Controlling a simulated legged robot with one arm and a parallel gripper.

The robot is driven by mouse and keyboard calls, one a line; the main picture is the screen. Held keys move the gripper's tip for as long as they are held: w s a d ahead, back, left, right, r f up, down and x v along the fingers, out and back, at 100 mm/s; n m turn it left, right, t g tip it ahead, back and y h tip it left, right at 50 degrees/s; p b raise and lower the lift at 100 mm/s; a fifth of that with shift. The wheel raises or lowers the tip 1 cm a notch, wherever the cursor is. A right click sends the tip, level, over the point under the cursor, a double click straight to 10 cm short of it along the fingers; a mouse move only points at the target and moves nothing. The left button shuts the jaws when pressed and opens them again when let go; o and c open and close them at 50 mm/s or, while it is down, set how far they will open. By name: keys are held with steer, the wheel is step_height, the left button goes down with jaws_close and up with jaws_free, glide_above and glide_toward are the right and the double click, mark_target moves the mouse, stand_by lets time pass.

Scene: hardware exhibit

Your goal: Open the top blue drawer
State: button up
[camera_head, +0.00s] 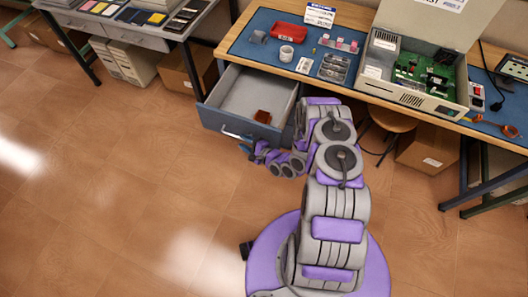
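The blue drawer (212,118) under the workbench is pulled well out, and its grey inside shows. A small reddish-brown item (262,116) lies in it. My gripper (244,139) is low at the drawer front, close to this bar. I cannot tell whether it touches the bar or is shut on it, as the fingers are small and partly hidden by my arm. My arm covers the right end of the drawer front.
The workbench (232,30) holds a blue mat, a red tray (290,32) and an opened computer case (412,78). A stool (393,119) and a cardboard box (428,147) stand at the right. A grey table (150,32) is at the upper left. The floor at left is clear.

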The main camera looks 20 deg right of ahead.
steer(key=p+v, duration=0.1)
steer(key=v, duration=1.2)
steer(key=shift+d, duration=0.15)
steer(key=shift+w+f, duration=0.1)
steer(key=shift+w, duration=0.05)
